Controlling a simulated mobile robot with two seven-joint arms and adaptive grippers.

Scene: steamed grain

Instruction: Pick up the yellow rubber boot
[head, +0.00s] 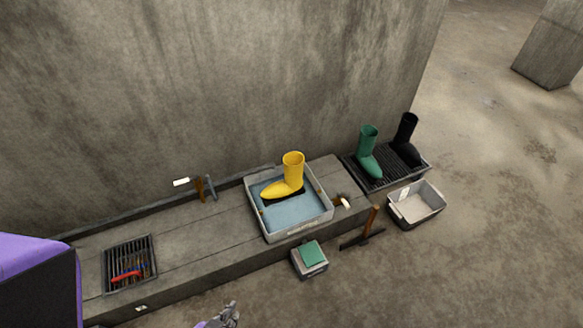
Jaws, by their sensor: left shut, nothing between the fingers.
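The yellow rubber boot (291,171) stands upright in a grey tray (324,212) with a blue bottom, on a long low platform. Its toe points to the left and its dark sole rests on the blue surface. My left gripper (230,312) shows at the bottom edge, partly cut off by the frame. It is shut and empty, well below and left of the boot, and apart from it. My right gripper is not in view.
A green boot (368,155) and a black boot (406,143) stand on a dark grate at right. A grey bin (425,208), a brush-like tool (366,232) and a box with a green top (312,253) are on the floor. A concrete wall (200,90) rises behind the platform.

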